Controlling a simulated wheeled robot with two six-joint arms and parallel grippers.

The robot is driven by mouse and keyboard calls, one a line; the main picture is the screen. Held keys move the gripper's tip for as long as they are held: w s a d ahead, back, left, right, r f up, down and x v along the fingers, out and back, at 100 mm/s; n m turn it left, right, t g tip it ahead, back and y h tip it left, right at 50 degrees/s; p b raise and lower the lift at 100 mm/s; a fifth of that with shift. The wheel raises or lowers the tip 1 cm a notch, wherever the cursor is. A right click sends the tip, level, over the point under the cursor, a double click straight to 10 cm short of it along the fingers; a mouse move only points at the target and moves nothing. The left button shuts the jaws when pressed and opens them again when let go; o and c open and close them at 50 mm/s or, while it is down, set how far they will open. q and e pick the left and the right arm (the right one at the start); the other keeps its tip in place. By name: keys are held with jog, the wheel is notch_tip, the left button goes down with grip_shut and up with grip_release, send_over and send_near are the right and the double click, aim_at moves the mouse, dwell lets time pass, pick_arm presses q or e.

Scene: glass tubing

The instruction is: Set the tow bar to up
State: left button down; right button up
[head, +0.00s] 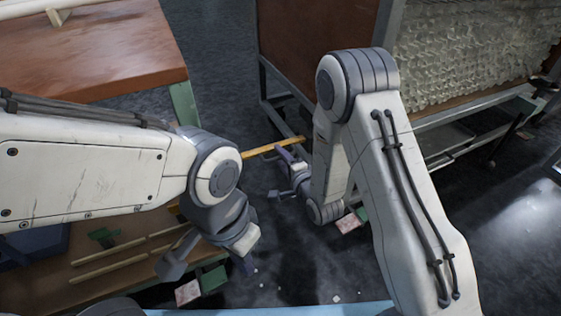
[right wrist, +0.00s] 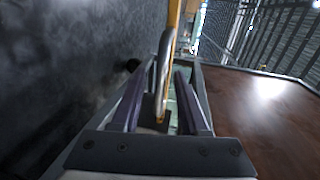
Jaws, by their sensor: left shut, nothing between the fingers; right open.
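The tow bar (head: 262,150), a yellow-orange bar, sticks out from the low front of a grey-framed cart (head: 277,82) in the head view. My right gripper (head: 280,168) is open at the bar. In the right wrist view the bar (right wrist: 173,28) runs down between the two spread purple fingers of this gripper (right wrist: 162,72), with visible gaps; I cannot tell whether either finger touches it. My left gripper (head: 246,267) is shut and empty, low in the head view and apart from the bar. My right forearm hides part of the cart's base.
A wooden-topped bench (head: 110,55) stands at the upper left. A lower shelf with sticks (head: 110,262) is at the lower left. Dark floor (head: 225,60) lies open between bench and cart.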

jog(key=shift+w, duration=0.1)
grip_shut()
dwell(1.4)
